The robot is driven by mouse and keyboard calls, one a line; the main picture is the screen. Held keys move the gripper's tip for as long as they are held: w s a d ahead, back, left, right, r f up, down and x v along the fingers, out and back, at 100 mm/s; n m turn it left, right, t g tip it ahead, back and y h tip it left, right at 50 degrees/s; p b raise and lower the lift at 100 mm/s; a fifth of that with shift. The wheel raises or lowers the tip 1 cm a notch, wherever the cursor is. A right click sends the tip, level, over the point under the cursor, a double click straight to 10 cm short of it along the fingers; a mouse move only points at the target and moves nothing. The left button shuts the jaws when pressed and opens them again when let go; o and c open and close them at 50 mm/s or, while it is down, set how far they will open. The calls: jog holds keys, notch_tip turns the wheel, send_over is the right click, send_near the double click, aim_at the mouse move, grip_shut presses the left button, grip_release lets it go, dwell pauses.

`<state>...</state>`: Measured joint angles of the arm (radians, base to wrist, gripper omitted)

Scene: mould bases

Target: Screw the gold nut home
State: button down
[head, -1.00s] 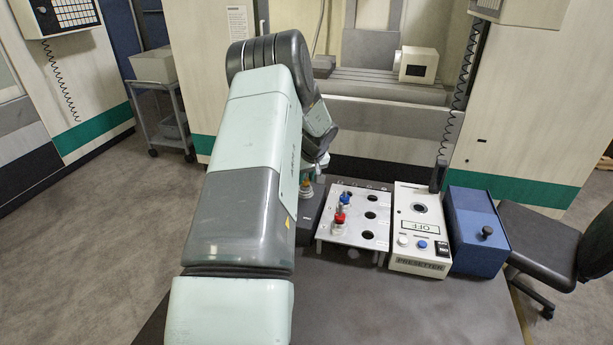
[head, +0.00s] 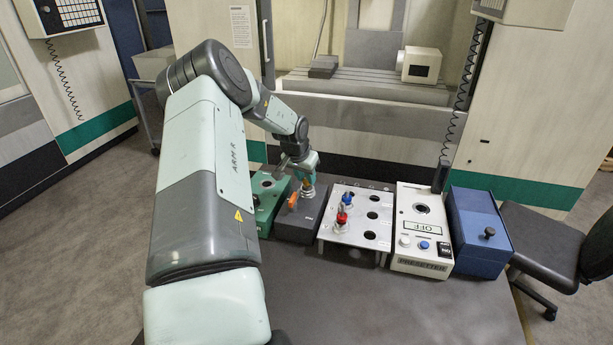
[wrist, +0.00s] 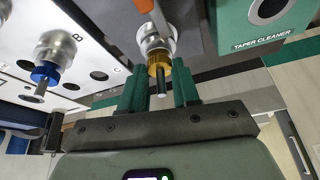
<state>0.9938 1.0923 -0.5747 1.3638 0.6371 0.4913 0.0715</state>
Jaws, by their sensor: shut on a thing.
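The gold nut (wrist: 158,61) sits around a silver tool holder (wrist: 155,32), with a dark shank sticking out through it, in the wrist view. The holder stands in a dark grey block (head: 300,222) with an orange lever (head: 293,199). My gripper (wrist: 159,88) has its teal fingers on both sides of the nut and is shut on it. In the head view my gripper (head: 304,168) is above the block, over the holder. The wrist view does not show clearly whether the nut is fully seated.
A green taper cleaner (head: 266,188) is left of the block. At right are a silver rack (head: 345,249) with blue-nut (head: 347,198) and red-nut (head: 341,218) holders, a cream presetter (head: 422,231) and a blue box (head: 475,232). The front table is clear.

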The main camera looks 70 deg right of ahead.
jog(key=m, duration=0.2)
jog(key=m+g, duration=0.2)
jog(key=m, duration=0.1)
jog(key=shift+w+d+m+y, duration=0.2)
jog(key=shift+w+m+y, duration=0.1)
jog(key=shift+y, duration=0.1)
jog(key=m, duration=0.2)
jog(key=m+g+y, duration=0.1)
jog(key=m, duration=0.2)
jog(key=shift+d+y, duration=0.2)
jog(key=shift+y, duration=0.1)
jog(key=shift+m, duration=0.3)
jog(key=c, duration=0.8)
grip_release()
jog(key=v, duration=1.1)
jog(key=shift+w, duration=0.2)
